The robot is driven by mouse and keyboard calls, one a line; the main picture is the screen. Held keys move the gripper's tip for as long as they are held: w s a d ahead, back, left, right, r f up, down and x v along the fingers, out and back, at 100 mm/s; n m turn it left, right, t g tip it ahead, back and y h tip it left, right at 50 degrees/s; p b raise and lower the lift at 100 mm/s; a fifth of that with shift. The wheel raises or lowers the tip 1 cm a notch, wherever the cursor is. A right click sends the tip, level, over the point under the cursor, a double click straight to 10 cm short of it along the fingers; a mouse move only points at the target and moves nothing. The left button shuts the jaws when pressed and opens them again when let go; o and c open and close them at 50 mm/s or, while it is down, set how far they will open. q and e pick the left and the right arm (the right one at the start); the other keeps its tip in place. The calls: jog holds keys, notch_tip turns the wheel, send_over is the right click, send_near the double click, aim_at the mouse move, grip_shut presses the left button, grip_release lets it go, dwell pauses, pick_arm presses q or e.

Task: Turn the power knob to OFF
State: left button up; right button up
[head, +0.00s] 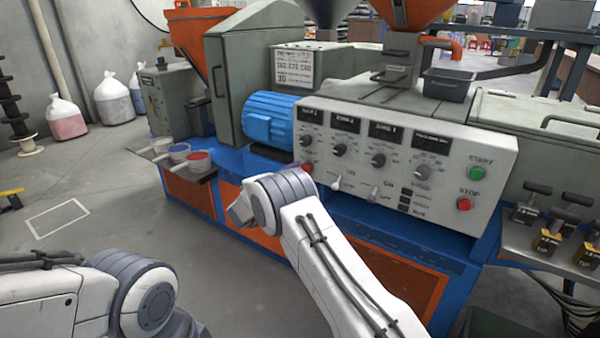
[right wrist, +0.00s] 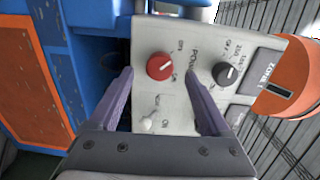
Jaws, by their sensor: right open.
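The red power knob (right wrist: 160,66) sits on the grey control panel (right wrist: 205,40) in the right wrist view, next to a POWER label. A pale pointer line shows on its face; the small ON/OFF lettering is too blurred to tell its setting. In the head view the knob (head: 307,168) shows at the panel's lower left, just above my right arm. My right gripper (right wrist: 161,74) is open, its two purple fingers on either side of the knob in the picture. I cannot tell whether they touch it. My left gripper is out of view.
A white toggle lever (right wrist: 148,123) is close below the red knob, and a black zone knob (right wrist: 226,73) is beside it. The panel also carries a green START button (head: 477,173) and red STOP button (head: 464,204). A blue motor (head: 270,119) stands left of the panel.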

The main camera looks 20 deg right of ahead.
jog(key=v, duration=0.6)
jog(key=shift+s+a+p, duration=0.15)
jog(key=shift+a+p, duration=0.15)
jog(key=shift+p, duration=0.05)
